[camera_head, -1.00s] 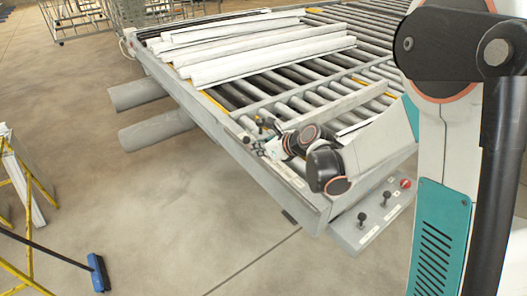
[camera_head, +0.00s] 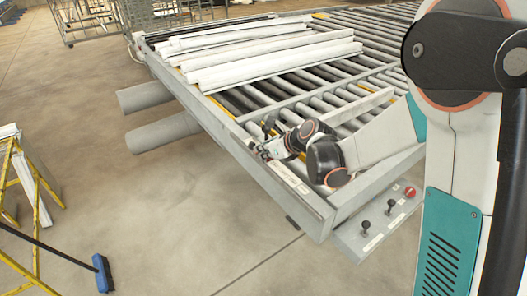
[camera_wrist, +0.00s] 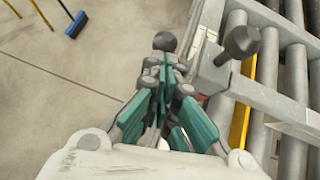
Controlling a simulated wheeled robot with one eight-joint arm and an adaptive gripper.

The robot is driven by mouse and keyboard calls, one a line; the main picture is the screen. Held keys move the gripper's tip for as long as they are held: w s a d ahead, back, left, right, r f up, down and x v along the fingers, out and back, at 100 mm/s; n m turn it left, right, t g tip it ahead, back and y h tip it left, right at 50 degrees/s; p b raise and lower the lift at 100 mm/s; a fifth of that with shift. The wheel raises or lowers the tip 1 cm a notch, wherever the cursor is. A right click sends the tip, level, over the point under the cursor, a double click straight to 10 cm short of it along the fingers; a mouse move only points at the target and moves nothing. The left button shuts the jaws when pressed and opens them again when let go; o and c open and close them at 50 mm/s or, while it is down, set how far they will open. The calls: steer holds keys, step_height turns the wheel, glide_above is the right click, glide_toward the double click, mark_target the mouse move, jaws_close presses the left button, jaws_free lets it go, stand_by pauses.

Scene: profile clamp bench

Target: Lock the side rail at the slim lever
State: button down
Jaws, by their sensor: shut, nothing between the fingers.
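My gripper (camera_wrist: 164,72) is shut and empty, with its teal fingers together at the bench's near side rail (camera_head: 285,185). In the wrist view a smaller dark ball knob (camera_wrist: 164,41) shows just beyond the fingertips; whether they touch it I cannot tell, and its stem is mostly hidden. A larger dark knob (camera_wrist: 242,42) on a grey stem stands to the right, apart from the fingers. The smaller knob looks like the slim lever, but I cannot be sure. In the head view my gripper (camera_head: 263,152) is small and the levers are partly hidden by it.
White profiles (camera_head: 260,55) lie on the roller bed (camera_head: 375,45). A control box (camera_head: 380,225) with two black joysticks and a red button sits at the near end. A yellow stand (camera_head: 35,215) and blue broom (camera_head: 101,272) are at left. Floor beside the rail is clear.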

steer(key=shift+a+r, duration=0.1)
steer(key=shift+w+a+r+g+h+p, duration=0.2)
steer(key=shift+w+a+r+g+h, duration=0.2)
steer(key=shift+w, duration=0.3)
steer(key=shift+w+a+r+g+h+p, duration=0.2)
steer(key=shift+w+a+r+g, duration=0.2)
steer(key=shift+w, duration=0.25)
steer(key=shift+w+a+r+g+h+p, duration=0.15)
steer(key=shift+w+a+r+g+h, duration=0.2)
steer(key=shift+w+a, duration=0.25)
steer(key=shift+w, duration=0.15)
steer(key=shift+d, duration=0.1)
steer(key=shift+d+r, duration=0.15)
steer(key=shift+d, duration=0.05)
steer(key=w+p+v, duration=0.1)
steer(key=p+v, duration=0.1)
steer(key=v, duration=1)
steer(key=shift+s+r, duration=0.2)
steer(key=shift+r, duration=0.4)
